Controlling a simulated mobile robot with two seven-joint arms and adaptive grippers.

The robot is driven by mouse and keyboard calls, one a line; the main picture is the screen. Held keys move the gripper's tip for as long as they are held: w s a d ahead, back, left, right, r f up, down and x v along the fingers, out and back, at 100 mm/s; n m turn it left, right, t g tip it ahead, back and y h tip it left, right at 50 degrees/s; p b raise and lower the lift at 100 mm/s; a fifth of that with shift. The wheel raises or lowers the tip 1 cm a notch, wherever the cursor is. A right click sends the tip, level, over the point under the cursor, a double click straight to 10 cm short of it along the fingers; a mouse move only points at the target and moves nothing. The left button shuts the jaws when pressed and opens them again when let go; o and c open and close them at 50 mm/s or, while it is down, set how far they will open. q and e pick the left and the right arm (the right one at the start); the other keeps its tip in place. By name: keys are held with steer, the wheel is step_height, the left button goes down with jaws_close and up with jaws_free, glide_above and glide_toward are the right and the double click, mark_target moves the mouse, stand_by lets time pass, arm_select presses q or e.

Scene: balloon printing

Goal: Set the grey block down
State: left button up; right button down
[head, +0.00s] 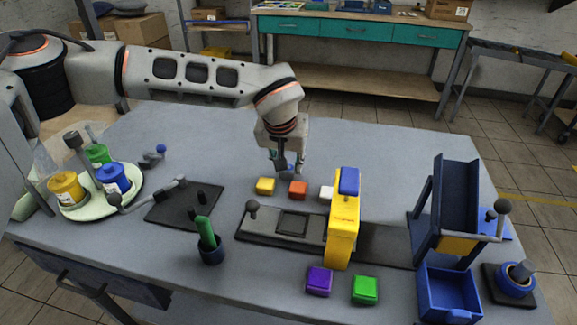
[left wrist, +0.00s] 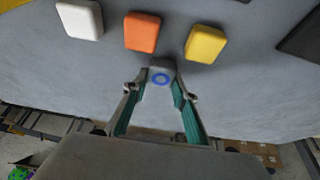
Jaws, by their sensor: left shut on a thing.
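The grey block (left wrist: 160,77) with a blue ring on its face sits between the fingertips of my left gripper (left wrist: 157,88) in the left wrist view. The gripper is shut on it. In the head view the left gripper (head: 287,165) points down over the table, behind the row of coloured blocks. The block is small and mostly hidden there, and I cannot tell whether it touches the table. A yellow block (head: 265,186), an orange block (head: 298,190) and a white block (head: 327,193) stand in front of the gripper. My right gripper is not in view.
A yellow press (head: 343,235) stands on a dark rail to the right. Purple (head: 319,281) and green (head: 365,290) blocks lie in front. A blue chute (head: 457,205) and open blue bin (head: 449,299) are at the right. The table (head: 375,150) behind the press is clear.

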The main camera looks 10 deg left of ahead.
arm_select(q)
steer(key=shift+f, duration=0.5)
steer(key=shift+r, duration=0.1)
steer(key=o, duration=0.9)
steer(key=shift+o, duration=0.5)
